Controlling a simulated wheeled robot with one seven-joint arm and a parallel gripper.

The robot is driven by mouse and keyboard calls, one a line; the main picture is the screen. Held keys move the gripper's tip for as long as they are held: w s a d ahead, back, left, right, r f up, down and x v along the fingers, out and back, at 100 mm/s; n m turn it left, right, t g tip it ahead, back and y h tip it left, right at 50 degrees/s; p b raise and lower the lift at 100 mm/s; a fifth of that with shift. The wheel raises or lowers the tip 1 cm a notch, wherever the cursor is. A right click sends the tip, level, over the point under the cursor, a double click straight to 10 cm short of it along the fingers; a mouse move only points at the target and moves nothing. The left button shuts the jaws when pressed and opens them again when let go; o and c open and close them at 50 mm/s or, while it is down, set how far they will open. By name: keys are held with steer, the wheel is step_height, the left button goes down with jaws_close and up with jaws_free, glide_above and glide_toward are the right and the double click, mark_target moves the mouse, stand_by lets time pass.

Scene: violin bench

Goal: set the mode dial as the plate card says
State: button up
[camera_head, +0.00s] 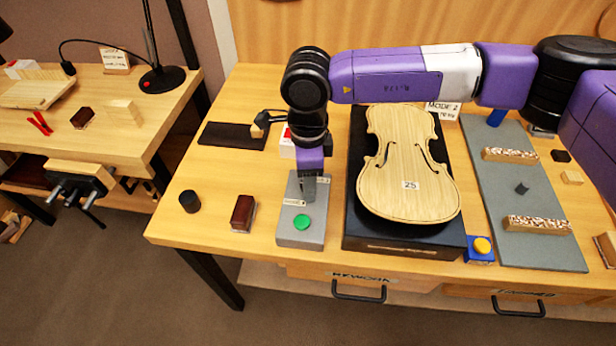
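A grey control box (289,233) stands on the bench, left of the violin plate. It has a green button (302,222) near its front and small white labels. My gripper (309,196) points down over the rear part of this box. The mode dial is not distinct; my gripper seems to cover it. I cannot tell whether the fingers are open or shut, or whether they touch the dial. The plate card (443,109) stands behind the violin plate and reads "MODE 2", with a smaller line I cannot read fully. The violin plate (408,155), labelled 25, lies on a black base (358,227).
A blue box with a yellow button (481,248) sits at the black base's front right corner. A dark cylinder (189,201) and a brown block (243,213) stand left of the control box. A grey mat (520,215) with speckled bars lies right. My arm passes above the violin plate's far end.

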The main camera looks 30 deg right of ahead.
step_height(320, 180, up, 8)
steer(key=shift+f+b, duration=0.1)
steer(key=shift+b, duration=0.4)
stand_by(0.4)
